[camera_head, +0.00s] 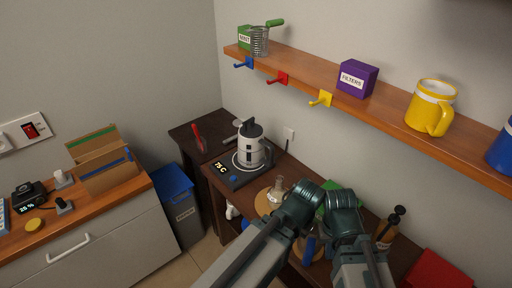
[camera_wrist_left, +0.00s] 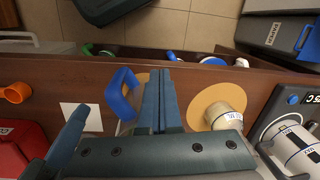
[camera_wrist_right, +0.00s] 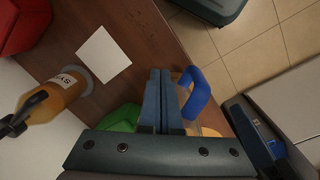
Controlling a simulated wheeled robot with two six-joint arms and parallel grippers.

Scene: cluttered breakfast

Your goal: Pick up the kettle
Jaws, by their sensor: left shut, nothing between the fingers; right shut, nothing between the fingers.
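The white and black kettle (camera_head: 249,146) stands upright on its dark base with a 75 C display (camera_head: 222,168), at the back left of the dark table. Its handle faces right in the head view. Part of it shows at the lower right edge of the left wrist view (camera_wrist_left: 299,150). My left gripper (camera_wrist_left: 160,78) is shut and empty beside a blue handle, to the right of the kettle and apart from it. My right gripper (camera_wrist_right: 160,78) is shut and empty, farther from the kettle. In the head view my arms hide the fingertips.
A blue handle (camera_wrist_right: 198,92) is close to the right fingers. A syrup bottle (camera_wrist_right: 55,97) and red object (camera_head: 438,270) lie farther right. A shelf (camera_head: 330,83) runs above.

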